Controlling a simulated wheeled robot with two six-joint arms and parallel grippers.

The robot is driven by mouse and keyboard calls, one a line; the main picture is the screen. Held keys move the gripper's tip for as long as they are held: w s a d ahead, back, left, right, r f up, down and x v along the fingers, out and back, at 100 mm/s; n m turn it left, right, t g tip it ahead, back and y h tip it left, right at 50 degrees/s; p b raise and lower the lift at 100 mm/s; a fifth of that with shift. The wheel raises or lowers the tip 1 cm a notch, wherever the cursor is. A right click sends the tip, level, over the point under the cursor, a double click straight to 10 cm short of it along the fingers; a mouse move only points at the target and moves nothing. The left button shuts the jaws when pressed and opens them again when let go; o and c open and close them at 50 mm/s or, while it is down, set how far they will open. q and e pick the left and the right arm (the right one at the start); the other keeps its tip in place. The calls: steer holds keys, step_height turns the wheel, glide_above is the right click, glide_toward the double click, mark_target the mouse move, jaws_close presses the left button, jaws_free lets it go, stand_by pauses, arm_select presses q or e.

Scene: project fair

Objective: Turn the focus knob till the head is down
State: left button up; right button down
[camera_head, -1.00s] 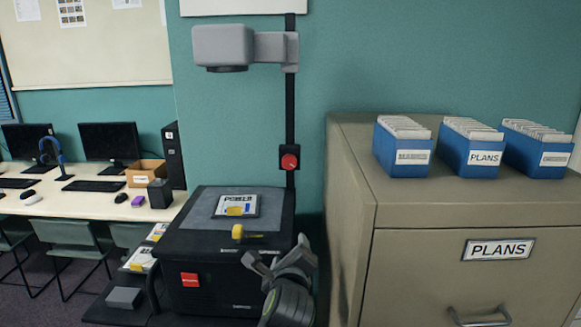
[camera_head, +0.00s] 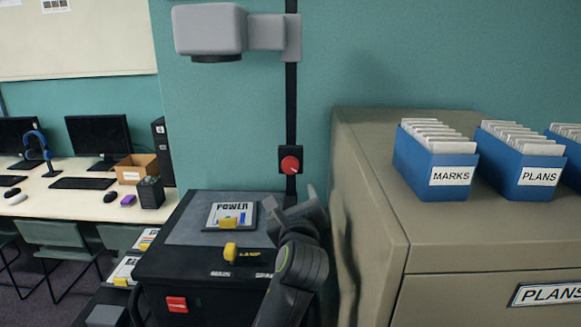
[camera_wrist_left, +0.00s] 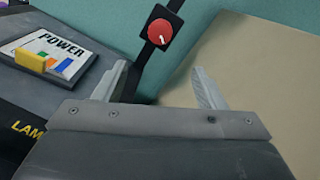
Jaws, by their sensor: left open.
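The red round focus knob (camera_head: 290,164) sits on a black block on the dark vertical post, above the back right of the overhead projector (camera_head: 150,262). It also shows in the left wrist view (camera_wrist_left: 163,32), beyond the fingers. The grey projector head (camera_head: 210,32) is high on the post, well above the knob. My left gripper (camera_head: 290,207) is open and empty, below the knob and apart from it. In the left wrist view its two fingers (camera_wrist_left: 160,85) are spread, with the knob ahead between their directions. My right gripper is not in view.
A POWER slide (camera_head: 229,215) lies on the projector's top, with a yellow lamp switch (camera_head: 230,250) in front. A beige filing cabinet (camera_head: 440,235) with blue card boxes (camera_head: 435,170) stands close on the right. A desk with computers (camera_head: 70,200) is at the left.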

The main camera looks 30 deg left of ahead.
mark_target(291, 167)
arm_select(q)
steer(key=p+x, duration=0.3)
steer(key=x, duration=1.2)
steer(key=shift+w+a, duration=0.15)
steer(key=shift+a, duration=0.05)
steer(key=shift+w, duration=0.1)
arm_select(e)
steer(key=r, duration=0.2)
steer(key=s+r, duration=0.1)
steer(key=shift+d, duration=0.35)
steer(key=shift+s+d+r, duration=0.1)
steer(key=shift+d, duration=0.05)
arm_select(q)
steer(key=c, duration=1)
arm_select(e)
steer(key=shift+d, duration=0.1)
